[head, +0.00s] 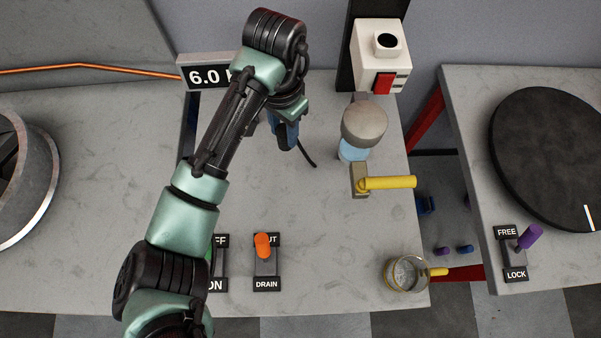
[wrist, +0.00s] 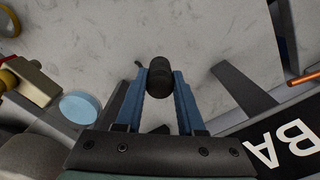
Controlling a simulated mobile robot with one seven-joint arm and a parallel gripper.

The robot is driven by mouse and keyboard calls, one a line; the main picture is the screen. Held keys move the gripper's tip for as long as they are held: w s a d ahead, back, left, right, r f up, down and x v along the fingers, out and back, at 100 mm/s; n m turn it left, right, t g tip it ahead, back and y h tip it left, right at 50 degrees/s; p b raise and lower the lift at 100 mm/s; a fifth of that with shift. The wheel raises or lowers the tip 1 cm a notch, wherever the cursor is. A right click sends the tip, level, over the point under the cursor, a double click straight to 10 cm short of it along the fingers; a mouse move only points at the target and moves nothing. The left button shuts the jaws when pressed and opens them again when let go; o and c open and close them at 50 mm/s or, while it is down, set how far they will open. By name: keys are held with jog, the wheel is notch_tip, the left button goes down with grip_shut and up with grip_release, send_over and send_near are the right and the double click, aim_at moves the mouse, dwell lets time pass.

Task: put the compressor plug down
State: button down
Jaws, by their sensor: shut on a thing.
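The compressor plug (wrist: 159,72) is a dark, rounded piece between the two blue fingers of my gripper (wrist: 160,88) in the wrist view. My gripper is shut on it. In the head view my gripper (head: 286,140) points down over the grey counter (head: 330,240), left of the grey-capped blue bowl. The plug itself is mostly hidden there by the fingers. A thin black cable (head: 307,157) trails from it to the lower right. I cannot tell whether the plug touches the counter.
The grey-capped bowl (head: 362,125) and yellow lever (head: 388,183) stand to the right. The 6.0 sign (head: 205,74) is behind my arm. An orange drain lever (head: 263,246) and a glass cup (head: 406,274) are nearer the front. The counter between them is clear.

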jog(key=shift+w+f+m, duration=0.2)
jog(key=shift+f+m, duration=0.1)
jog(key=shift+f, duration=0.05)
notch_tip(320, 180, down, 9)
jog(key=shift+f, duration=0.1)
jog(key=shift+d, duration=0.1)
jog(key=shift+f, duration=0.2)
jog(key=c, duration=0.5)
grip_release()
jog(key=shift+r, duration=0.1)
